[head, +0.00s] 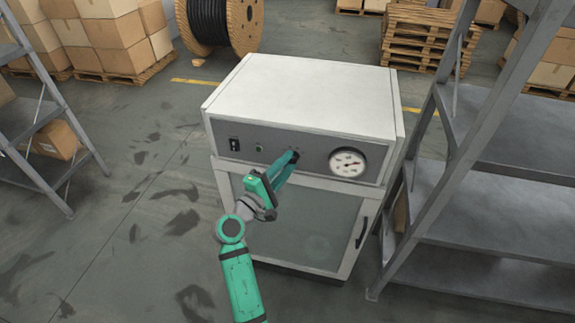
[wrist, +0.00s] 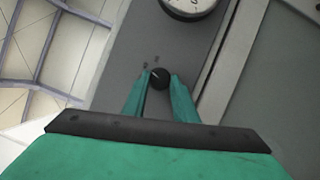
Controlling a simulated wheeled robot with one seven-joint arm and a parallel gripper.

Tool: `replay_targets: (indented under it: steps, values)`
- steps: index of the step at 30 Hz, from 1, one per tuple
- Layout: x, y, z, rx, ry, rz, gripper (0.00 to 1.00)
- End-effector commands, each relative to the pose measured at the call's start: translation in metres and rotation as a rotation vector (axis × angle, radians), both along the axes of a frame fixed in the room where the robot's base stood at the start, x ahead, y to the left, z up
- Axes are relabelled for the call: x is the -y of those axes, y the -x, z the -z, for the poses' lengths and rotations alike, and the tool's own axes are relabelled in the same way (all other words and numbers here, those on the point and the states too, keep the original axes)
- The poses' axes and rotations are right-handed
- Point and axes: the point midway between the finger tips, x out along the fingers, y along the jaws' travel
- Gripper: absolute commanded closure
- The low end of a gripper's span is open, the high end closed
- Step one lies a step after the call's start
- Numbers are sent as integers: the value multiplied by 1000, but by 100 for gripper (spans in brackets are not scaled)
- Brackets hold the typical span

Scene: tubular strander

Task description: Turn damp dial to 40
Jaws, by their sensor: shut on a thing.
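The damp dial is a small round black knob (wrist: 159,78) with a light pointer line, on the grey control panel (head: 225,150) of a white cabinet. My gripper (wrist: 160,84) has its two green fingers on either side of the knob and is shut on it. In the head view my gripper (head: 291,157) reaches the panel left of the round gauge and hides most of the knob. Small marks show beside the knob in the wrist view, too small to read. A white round gauge (head: 348,163) with a dark needle is right of the knob.
The panel also carries a black switch (head: 234,144) and a small green button (head: 260,148). Below is the cabinet door with a dark handle (head: 361,233). A grey metal shelf (head: 480,200) stands close on the right. Open floor (head: 130,240) lies to the left.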

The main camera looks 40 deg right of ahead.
Motion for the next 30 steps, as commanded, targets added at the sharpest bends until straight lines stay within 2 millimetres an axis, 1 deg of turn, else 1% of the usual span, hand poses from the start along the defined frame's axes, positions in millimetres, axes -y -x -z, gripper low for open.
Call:
replay_targets:
  steps: [7, 22, 23, 24, 25, 30]
  values:
    - [-1, 0, -1, 53, -46, 0, 97]
    - [1, 2, -1, 64, -56, 4, 97]
    - [1, 2, 0, 64, -56, 4, 70]
    - [1, 2, -1, 64, -56, 4, 60]
    - [1, 2, -1, 64, -56, 4, 56]
    - [1, 1, -1, 64, -56, 4, 56]
